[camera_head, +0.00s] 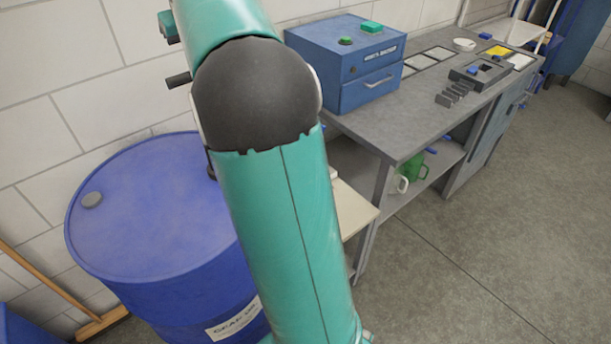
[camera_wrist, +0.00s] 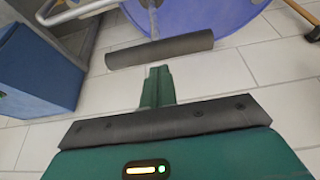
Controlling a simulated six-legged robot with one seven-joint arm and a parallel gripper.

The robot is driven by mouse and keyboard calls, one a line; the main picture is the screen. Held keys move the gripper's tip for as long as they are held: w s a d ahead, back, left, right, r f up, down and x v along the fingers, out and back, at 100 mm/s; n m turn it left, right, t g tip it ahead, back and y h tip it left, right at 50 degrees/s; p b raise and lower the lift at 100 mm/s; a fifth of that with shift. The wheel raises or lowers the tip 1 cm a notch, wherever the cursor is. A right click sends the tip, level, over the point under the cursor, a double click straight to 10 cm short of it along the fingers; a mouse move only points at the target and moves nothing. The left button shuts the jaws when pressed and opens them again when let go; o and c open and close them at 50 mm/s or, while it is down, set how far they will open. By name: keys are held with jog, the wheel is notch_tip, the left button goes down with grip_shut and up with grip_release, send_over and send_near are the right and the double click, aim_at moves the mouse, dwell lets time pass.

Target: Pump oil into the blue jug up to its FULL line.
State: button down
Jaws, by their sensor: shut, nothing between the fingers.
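The large blue oil drum (camera_head: 150,215) stands at left, partly hidden by my arm, with a "GEAR OIL" label low on its side. It also shows at the top of the wrist view (camera_wrist: 205,15), with a thin metal rod (camera_wrist: 152,20) in front of it. My gripper (camera_wrist: 157,74) is shut and empty in the wrist view. A dark bar (camera_wrist: 160,50) crosses just beyond its green part; I cannot tell whether it belongs to the gripper. The blue jug cannot be made out clearly. A small blue shape (camera_head: 432,150) shows under the workbench. No FULL line is visible.
A grey workbench (camera_head: 375,125) carries a blue cabinet (camera_head: 350,65) and small trays. A green jug (camera_head: 413,167) and a white handle (camera_head: 402,184) show on its lower shelf. A broom (camera_head: 60,290) leans at left. The floor at right is clear.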

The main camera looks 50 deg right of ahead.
jog(key=shift+f, duration=5.15)
jog(key=shift+r, duration=5.45)
jog(key=shift+f, duration=2.65)
jog(key=shift+r, duration=2.65)
